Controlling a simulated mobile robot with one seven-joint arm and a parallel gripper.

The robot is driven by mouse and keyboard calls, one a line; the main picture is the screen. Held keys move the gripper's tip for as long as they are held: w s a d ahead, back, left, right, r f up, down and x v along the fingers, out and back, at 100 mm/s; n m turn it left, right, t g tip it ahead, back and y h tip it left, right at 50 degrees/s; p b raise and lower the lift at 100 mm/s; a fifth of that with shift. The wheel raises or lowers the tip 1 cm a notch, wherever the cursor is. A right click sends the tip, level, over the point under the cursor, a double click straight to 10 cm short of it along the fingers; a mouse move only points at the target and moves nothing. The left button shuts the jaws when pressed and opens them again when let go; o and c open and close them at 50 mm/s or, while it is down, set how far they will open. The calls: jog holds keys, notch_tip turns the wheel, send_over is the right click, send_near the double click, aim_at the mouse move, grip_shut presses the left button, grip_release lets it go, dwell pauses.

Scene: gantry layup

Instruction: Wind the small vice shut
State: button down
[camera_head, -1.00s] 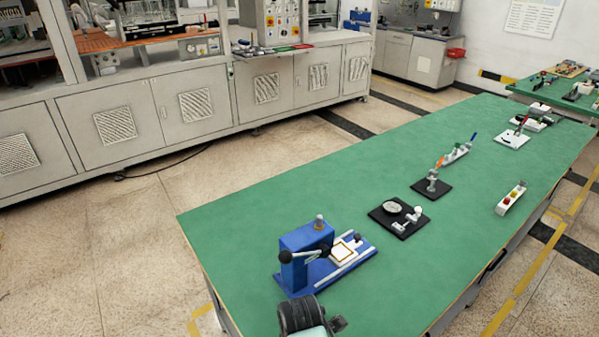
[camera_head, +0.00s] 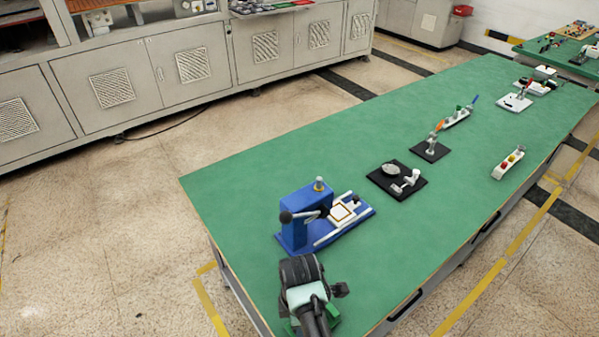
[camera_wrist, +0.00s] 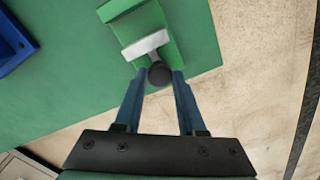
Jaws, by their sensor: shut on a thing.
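The small vice (camera_wrist: 146,30) is green with a pale metal bar across its end and a dark round knob (camera_wrist: 159,74). In the wrist view it lies at top centre on the green table. My gripper (camera_wrist: 160,76) has its two blue fingers on either side of the dark knob, shut on it. In the head view the vice shows only as green bits (camera_head: 333,313) beside my dark wrist, at the near end of the table; the rest is hidden by my arm.
A blue press (camera_head: 296,226) with a lever and a white plate stands just beyond my wrist. Further along the green table (camera_head: 240,190) are a black plate with fittings (camera_head: 385,187), a small black stand (camera_head: 420,153) and a button box (camera_head: 508,165). The left table area is clear.

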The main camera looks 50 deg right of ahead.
jog(key=shift+m+p, duration=0.9)
jog(key=shift+m, duration=1.3)
jog(key=c, duration=0.5)
grip_release()
